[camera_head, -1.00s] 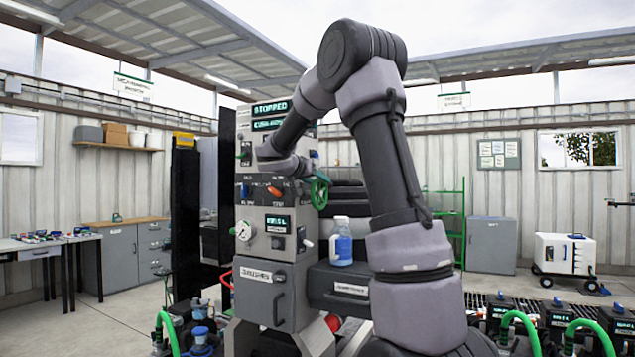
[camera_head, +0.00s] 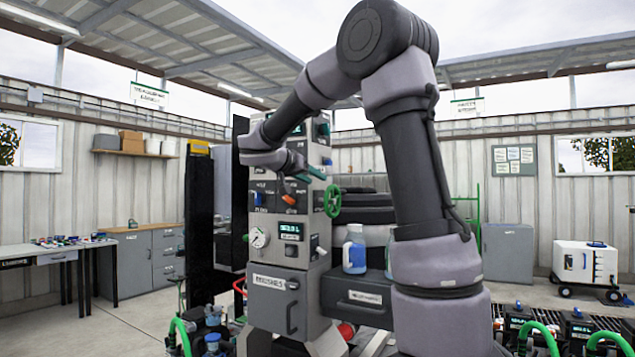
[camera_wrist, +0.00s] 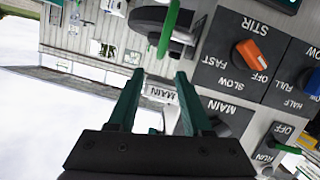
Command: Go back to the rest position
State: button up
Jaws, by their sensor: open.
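My gripper (camera_wrist: 158,90) is open and empty in the wrist view, with two dark green fingers apart. In the head view my gripper (camera_head: 312,176) shows small in front of the grey control column (camera_head: 285,222). The wrist view is upside down and shows the panel close by, with an orange knob (camera_wrist: 252,55) labelled STIR and a dark MAIN plate (camera_wrist: 222,112). A green handwheel (camera_head: 333,200) is just right of my gripper in the head view. I cannot tell whether a fingertip touches the panel.
A bottle with blue liquid (camera_head: 354,250) stands on the dark drawer unit (camera_head: 357,300) right of the column. A workbench (camera_head: 45,253) with small parts is at the left. A white wheeled box (camera_head: 585,264) is at the right. Open floor (camera_head: 130,325) lies at the front left.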

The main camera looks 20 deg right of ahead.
dwell(0.4)
jog(key=s+d+f+n+g+y, duration=0.1)
jog(key=s+f+y, duration=0.2)
jog(key=s, duration=0.5)
jog(key=s+d+f+n+g+y, duration=0.1)
jog(key=s+f+g+y, duration=0.1)
jog(key=s+f, duration=0.35)
jog(key=s+a+f+n+t+y, duration=0.1)
jog(key=s+a+y, duration=0.3)
jog(key=s, duration=0.4)
jog(key=s+a+f+n+t+y, duration=0.1)
jog(key=s+a+f+y, duration=0.2)
jog(key=s+a+y, duration=0.2)
jog(key=shift+s+a+f+n, duration=0.4)
jog(key=shift+s+a, duration=0.75)
jog(key=shift+s, duration=1.05)
